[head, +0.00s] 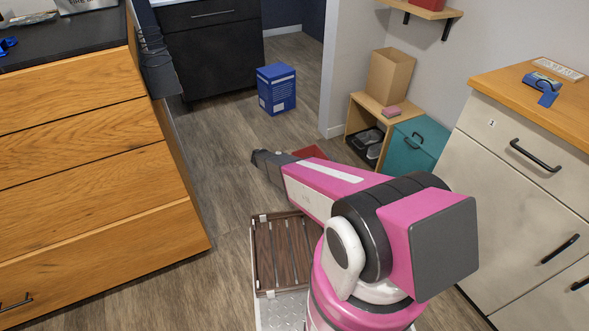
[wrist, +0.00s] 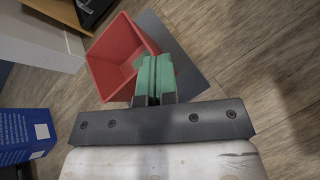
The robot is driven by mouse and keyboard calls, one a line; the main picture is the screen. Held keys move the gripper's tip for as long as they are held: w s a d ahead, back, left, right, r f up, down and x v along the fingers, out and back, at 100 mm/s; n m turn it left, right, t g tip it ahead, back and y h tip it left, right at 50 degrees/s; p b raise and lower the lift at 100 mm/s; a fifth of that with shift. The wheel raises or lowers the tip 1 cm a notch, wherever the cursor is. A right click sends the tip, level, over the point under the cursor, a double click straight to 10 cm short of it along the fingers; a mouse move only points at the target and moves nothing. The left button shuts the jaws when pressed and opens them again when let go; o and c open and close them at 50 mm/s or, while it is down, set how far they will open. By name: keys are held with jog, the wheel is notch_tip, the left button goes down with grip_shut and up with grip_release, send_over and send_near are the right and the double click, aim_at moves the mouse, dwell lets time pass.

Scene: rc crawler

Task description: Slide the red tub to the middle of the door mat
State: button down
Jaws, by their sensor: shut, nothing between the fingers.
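The red tub (wrist: 112,46) is open-topped, with its opening facing my wrist camera. In the head view only a small part of the tub (head: 311,152) shows past my arm, which hides the rest. A flat dark grey mat (wrist: 190,68) lies on the floor at the tub's right in the wrist view; the tub covers part of its left side. My gripper (wrist: 153,75) is shut, its green fingertips together and empty. They overlap the tub's right rim in the wrist view; I cannot tell if they touch it. The gripper (head: 258,158) points left in the head view.
A blue box (head: 276,89) stands on the floor beyond my gripper. A low wooden shelf (head: 356,112) with a cardboard box (head: 392,76) and a teal bin (head: 419,145) stand by the wall. A slatted brown deck (head: 283,252) is below my arm. Floor left of the gripper is clear.

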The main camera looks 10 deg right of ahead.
jog(key=w+a+f+n+t+h, duration=0.25)
jog(key=w+a+f+n, duration=0.2)
jog(key=f, duration=0.25)
jog(key=w+a+f+n+t+h, duration=0.25)
jog(key=w+a+f, duration=0.2)
jog(key=f, duration=0.35)
jog(key=x, duration=1.3)
jog(key=shift+s+d+y, duration=0.2)
jog(key=shift+d+y, duration=0.1)
jog(key=x, duration=0.3)
jog(key=shift+w+d, duration=0.1)
jog(key=shift+d, duration=0.25)
